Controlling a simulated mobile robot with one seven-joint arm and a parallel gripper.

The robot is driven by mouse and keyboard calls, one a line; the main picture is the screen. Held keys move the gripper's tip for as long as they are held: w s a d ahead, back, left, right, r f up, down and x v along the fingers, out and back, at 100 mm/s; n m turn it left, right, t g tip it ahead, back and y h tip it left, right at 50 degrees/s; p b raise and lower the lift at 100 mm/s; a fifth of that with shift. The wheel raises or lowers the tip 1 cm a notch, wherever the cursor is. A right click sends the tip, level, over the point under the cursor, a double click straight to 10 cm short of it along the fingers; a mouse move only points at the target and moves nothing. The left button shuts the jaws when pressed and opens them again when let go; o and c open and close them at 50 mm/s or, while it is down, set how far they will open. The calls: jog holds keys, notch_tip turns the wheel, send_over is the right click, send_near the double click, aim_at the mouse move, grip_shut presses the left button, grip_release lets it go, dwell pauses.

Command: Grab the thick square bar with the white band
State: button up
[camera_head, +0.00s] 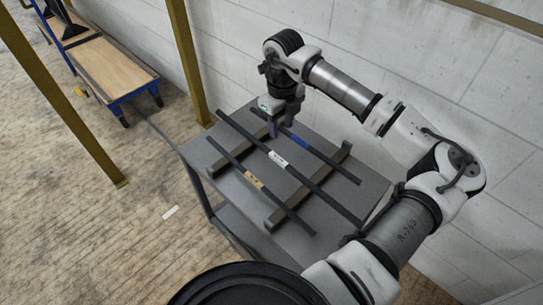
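Three long dark bars lie side by side across two dark supports on a grey cart. The bar with the white band (322,192) is the middle one, its white band (278,158) near its middle. My gripper (282,127) points down near the far part of the bar with the blue band (335,164), up and to the right of the white-banded bar's far half. It looks apart from the white-banded bar. The fingers are small and dark, and whether they are open or touch the blue-banded bar is unclear.
The bar with the tan band (285,212) lies on the near left side. The supports (343,152) rest on the cart top (205,158). A block wall (345,40) stands close behind the cart. Yellow posts (187,60) and a blue-framed trolley (112,68) stand to the left.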

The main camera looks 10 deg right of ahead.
jog(key=p, duration=0.2)
send_over(278, 158)
jog(key=f, duration=0.8)
jog(key=shift+s+d, duration=0.1)
jog(key=shift+s, duration=0.25)
jog(key=shift+w+f+p, duration=0.15)
jog(key=shift+f+p, duration=0.35)
jog(key=shift+f, duration=0.85)
jog(key=shift+w+f+p, duration=0.1)
jog(key=shift+f+p, duration=0.4)
jog(key=shift+f, duration=0.8)
grip_shut()
jog(key=shift+r, duration=0.15)
